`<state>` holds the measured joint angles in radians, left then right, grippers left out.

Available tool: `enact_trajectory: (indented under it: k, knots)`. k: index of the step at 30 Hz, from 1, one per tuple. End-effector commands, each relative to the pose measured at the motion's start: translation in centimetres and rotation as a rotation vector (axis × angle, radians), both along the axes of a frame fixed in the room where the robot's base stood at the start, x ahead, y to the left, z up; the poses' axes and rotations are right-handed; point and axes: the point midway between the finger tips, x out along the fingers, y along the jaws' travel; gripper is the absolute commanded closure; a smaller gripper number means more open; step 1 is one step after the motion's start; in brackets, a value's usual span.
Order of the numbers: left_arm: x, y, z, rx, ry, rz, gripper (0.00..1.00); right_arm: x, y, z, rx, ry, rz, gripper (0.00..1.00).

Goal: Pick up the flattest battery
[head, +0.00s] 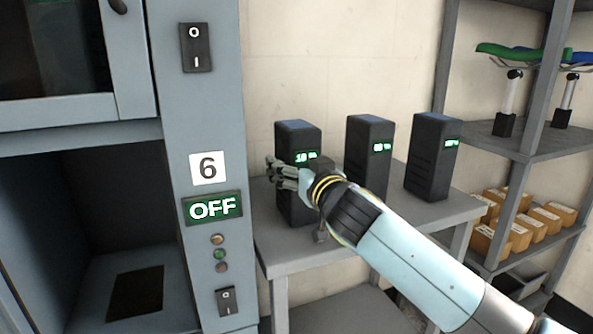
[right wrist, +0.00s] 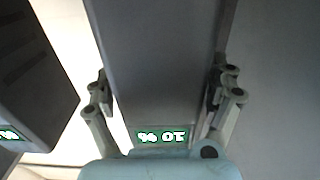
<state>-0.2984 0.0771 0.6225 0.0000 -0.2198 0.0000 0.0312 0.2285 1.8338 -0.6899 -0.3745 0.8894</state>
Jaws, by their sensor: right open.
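Three upright dark batteries stand in a row on a grey table (head: 300,255): the left battery (head: 296,136), the middle battery (head: 368,140) and the right battery (head: 432,165). Each has a lit green display. In the right wrist view the battery (right wrist: 155,60) straight ahead reads 10 %, upside down; it matches the left one. The other two displays are too small to read surely. My right gripper (head: 273,173) is open at the left battery's front. In the right wrist view its fingers (right wrist: 160,85) lie on both sides of that battery; contact cannot be told. My left gripper is out of view.
A grey cabinet (head: 185,130) marked 6, with an OFF sign (head: 212,208), switches and an open dark bay, stands close on the left. A shelf rack (head: 445,70) with small boxes (head: 545,218) is on the right. A neighbouring battery (right wrist: 35,70) shows in the right wrist view.

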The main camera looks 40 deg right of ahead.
Motion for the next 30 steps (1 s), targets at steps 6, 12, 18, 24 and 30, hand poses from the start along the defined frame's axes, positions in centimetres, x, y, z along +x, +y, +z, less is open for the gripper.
enact_trajectory:
  k: [6, 12, 18, 24, 30]
  knots:
    - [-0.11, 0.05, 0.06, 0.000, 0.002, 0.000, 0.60, 1.20, -0.27, -0.07, 0.001, 0.001, 0.001, 0.11]
    - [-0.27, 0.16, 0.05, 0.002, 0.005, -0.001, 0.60, 1.15, -0.26, -0.09, 0.001, 0.001, 0.000, 0.20]
    - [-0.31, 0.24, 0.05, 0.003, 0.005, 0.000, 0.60, 1.14, -0.25, -0.09, 0.000, 0.001, 0.000, 0.46]
    - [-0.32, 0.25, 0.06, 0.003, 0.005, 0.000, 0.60, 1.14, -0.25, -0.07, 0.000, 0.001, 0.000, 0.72]
    - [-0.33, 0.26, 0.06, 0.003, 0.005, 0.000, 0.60, 1.23, -0.17, 0.41, -0.002, -0.009, 0.003, 0.92]
